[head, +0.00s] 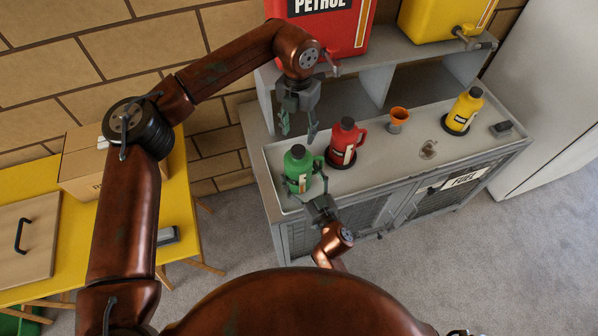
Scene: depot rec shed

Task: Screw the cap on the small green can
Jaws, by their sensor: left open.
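The small green can (297,163) stands upright near the left end of the grey cabinet top. A dark cap (298,150) shows at its top; I cannot tell how tightly it sits. My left gripper (299,133) points down, open and empty, above and slightly behind the can, apart from it. My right gripper (307,186) reaches in from the front, low on the can, with a finger on each side of its body. It looks shut on the can, which partly hides its grip.
A red can (342,146) stands close right of the green one. A shelf (375,55) holding large red and yellow containers rises behind.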

